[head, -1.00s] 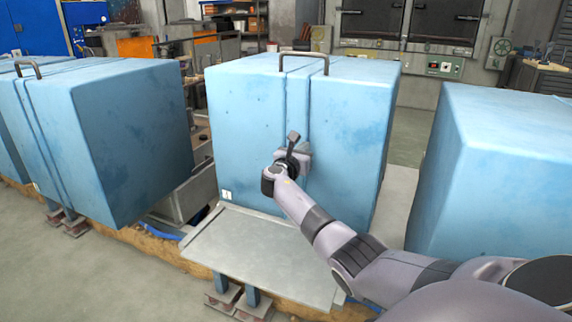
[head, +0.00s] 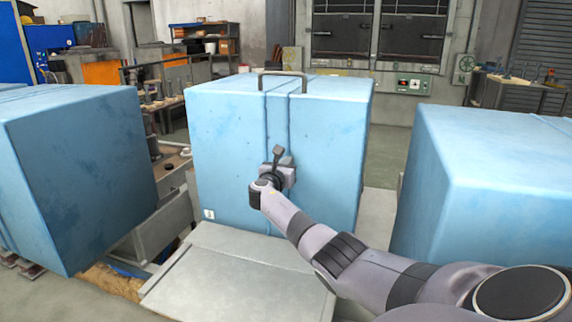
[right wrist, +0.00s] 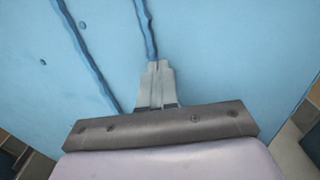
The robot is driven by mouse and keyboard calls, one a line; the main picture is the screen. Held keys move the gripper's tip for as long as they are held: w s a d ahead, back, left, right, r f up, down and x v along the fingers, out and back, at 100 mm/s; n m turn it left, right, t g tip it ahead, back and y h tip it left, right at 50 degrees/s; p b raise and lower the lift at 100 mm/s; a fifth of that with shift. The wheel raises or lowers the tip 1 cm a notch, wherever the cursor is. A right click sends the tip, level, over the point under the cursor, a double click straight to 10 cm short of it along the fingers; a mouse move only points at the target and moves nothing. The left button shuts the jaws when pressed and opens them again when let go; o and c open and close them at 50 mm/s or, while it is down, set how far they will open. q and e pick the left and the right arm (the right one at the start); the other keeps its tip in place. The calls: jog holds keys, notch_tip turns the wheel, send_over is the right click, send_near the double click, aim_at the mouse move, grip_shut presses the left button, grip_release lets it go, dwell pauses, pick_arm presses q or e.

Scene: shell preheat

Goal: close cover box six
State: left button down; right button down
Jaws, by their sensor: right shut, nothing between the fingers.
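A large light-blue box cover (head: 225,150) stands in the middle of the head view. My right gripper (head: 283,165) is in front of the cover's near face, by the seam band. In the right wrist view the gripper (right wrist: 157,68) is shut and empty, its tips pointing at the blue face (right wrist: 215,50); I cannot tell whether they touch it. My left gripper is out of view. Which cover is number six cannot be read.
Other blue boxes stand at the left (head: 80,170) and right (head: 490,180). A grey metal plate (head: 235,275) lies in front of the middle cover. A workbench (head: 520,90) and a dark-doored oven unit (head: 378,45) stand behind. Some floor is open behind the boxes.

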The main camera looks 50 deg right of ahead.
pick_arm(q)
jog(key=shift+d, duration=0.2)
pick_arm(e)
jog(key=shift+d+r, duration=0.25)
jog(key=shift+r, duration=0.05)
